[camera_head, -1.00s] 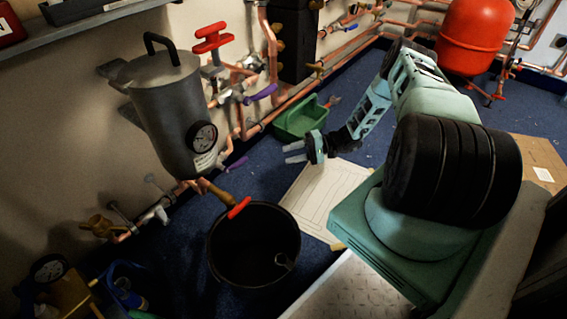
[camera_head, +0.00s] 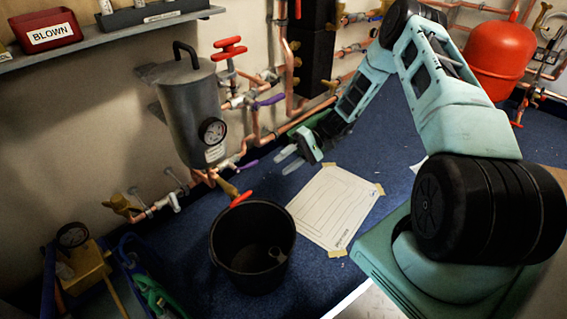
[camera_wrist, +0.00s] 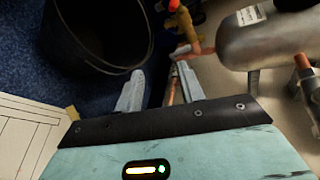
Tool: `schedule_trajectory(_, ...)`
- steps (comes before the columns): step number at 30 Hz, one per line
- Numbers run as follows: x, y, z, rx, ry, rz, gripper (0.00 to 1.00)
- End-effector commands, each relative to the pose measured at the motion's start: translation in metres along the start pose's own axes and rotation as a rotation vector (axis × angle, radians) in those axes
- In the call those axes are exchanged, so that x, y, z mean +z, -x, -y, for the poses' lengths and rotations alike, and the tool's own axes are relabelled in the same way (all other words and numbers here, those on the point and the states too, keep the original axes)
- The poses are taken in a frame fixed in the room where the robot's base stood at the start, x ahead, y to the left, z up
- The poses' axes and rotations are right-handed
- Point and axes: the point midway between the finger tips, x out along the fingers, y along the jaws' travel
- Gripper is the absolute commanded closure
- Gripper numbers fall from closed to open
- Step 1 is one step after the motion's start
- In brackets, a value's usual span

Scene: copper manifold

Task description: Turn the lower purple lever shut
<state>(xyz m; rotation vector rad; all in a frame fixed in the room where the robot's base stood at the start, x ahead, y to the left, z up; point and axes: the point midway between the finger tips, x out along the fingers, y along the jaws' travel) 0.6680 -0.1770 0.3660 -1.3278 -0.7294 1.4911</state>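The lower purple lever (camera_head: 247,165) is on the copper pipework low on the wall, just right of the grey cylinder's base. It points out to the right, slightly upward. The upper purple lever (camera_head: 269,100) is on a valve above it. My gripper (camera_head: 282,160) is a little right of the lower lever in the head view, apart from it, with its fingers pointing left. In the wrist view my gripper (camera_wrist: 158,71) is open with nothing between its fingers. A copper pipe shows beyond the gap. I cannot make out the purple lever in the wrist view.
A grey cylinder (camera_head: 184,112) with a gauge hangs on the wall. A black bucket (camera_head: 226,258) stands on the floor below a red lever (camera_head: 241,199). A paper sheet (camera_head: 334,207) lies taped to the blue floor. A red tank (camera_head: 502,60) is at the right.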

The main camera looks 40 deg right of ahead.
Motion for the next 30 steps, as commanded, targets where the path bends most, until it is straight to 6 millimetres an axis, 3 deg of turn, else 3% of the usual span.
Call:
schedule_trajectory(7, 0.011, -0.014, 0.029, 0.072, 0.016, 0.065, 0.61)
schedule_trajectory(20, 0.015, -0.019, 0.036, 0.094, 0.020, 0.083, 0.61)
schedule_trajectory(22, 0.015, -0.019, 0.035, 0.095, 0.020, 0.083, 0.75)
schedule_trajectory(25, 0.014, -0.022, 0.024, 0.135, 0.012, 0.076, 1.00)
schedule_trajectory(28, 0.011, -0.027, -0.010, 0.253, -0.001, 0.053, 1.00)
schedule_trajectory(30, 0.008, -0.029, -0.045, 0.382, -0.007, 0.020, 1.00)
